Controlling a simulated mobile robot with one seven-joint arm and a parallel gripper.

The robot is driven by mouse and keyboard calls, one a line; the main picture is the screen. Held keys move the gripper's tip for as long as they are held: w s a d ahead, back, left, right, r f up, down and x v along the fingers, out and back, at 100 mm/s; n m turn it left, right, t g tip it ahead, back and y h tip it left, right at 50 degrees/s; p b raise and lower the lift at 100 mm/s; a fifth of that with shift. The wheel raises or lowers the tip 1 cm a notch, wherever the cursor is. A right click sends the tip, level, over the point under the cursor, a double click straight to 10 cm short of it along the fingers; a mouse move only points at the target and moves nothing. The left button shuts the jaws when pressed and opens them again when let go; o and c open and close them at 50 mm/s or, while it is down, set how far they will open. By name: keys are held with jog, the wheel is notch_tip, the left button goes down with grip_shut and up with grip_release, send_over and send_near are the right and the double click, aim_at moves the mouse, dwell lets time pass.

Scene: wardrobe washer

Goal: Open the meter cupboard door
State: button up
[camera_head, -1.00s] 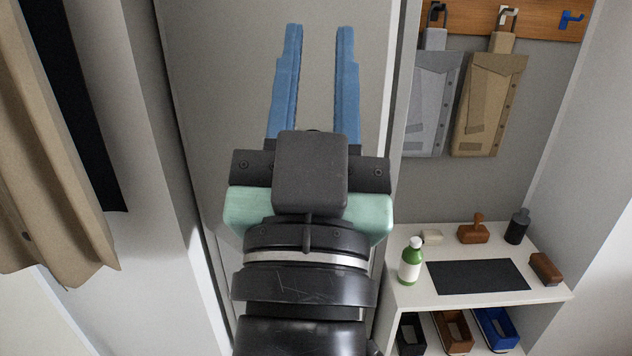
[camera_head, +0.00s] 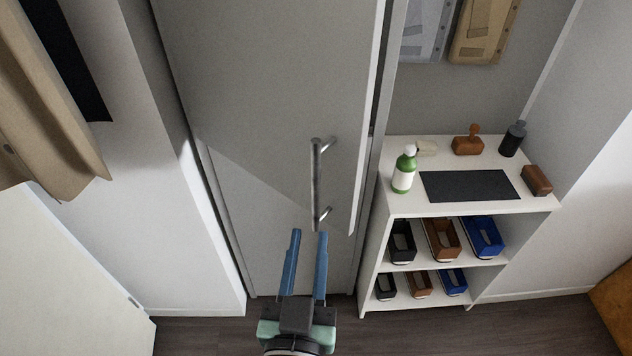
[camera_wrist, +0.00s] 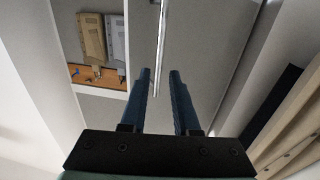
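The meter cupboard door (camera_head: 255,120) is a tall grey panel that looks shut in its frame. Its handle (camera_head: 316,185) is a vertical metal bar on two standoffs near the door's right edge. My gripper (camera_head: 309,236) is open and empty, with two blue fingers, just below the handle's lower end in the head view. In the wrist view the handle (camera_wrist: 160,45) runs up from near the tips of my gripper (camera_wrist: 159,76). I cannot tell the exact distance between the fingertips and the bar.
A white shelf unit (camera_head: 470,207) stands right of the door, with a green bottle (camera_head: 404,172), a black mat (camera_head: 470,186) and brushes on top, several small boxes below. A beige coat (camera_head: 45,120) hangs at the left. Dark floor (camera_head: 420,330) is clear in front.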

aim_at(315, 191)
jog(key=w+p, duration=0.1)
jog(key=w, duration=0.2)
jog(key=w+d+p, duration=0.1)
jog(key=w, duration=0.3)
jog(key=w+p, duration=0.1)
jog(key=w, duration=0.3)
jog(key=shift+d+p, duration=0.2)
jog(key=shift+p, duration=0.2)
jog(key=shift+c, duration=0.2)
grip_shut()
dwell(0.7)
